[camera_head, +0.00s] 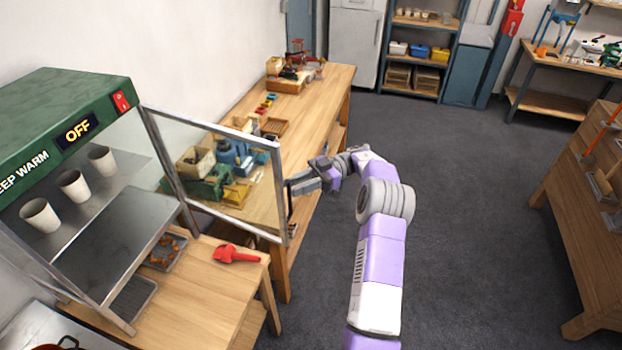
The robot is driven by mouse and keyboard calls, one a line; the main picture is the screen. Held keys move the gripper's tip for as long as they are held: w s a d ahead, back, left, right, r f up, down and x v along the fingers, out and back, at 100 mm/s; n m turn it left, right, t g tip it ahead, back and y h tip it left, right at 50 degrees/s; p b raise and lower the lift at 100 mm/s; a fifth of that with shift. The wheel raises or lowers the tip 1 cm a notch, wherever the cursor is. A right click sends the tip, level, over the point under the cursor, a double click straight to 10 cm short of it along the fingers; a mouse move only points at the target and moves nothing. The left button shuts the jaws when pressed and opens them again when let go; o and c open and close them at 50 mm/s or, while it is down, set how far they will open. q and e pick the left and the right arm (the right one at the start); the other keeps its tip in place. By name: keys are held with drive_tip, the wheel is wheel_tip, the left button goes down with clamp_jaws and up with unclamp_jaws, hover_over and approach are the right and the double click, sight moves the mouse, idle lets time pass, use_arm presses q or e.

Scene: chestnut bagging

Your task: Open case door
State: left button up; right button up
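The warming case (75,110) at the left has a green top with an "OFF" panel and "KEEP WARM" lettering. Its framed glass door (222,128) stands swung out from the case, to the right of the opening. My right gripper (293,188) is at the door's free edge, by a dark handle (290,206). Its fingers are small and partly merge with the door frame, so I cannot tell whether they are open or shut on the handle. My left gripper is not in view.
White cups (73,186) stand on the case's shelf, with a tray of chestnuts (166,250) below. A red scoop (236,254) lies on the wooden counter (205,295). A long workbench (325,95) with parts stands behind the door. Grey floor (465,190) is clear to the right.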

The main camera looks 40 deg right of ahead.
drive_tip(key=shift+p+v, duration=0.4)
drive_tip(key=shift+v, duration=2.1)
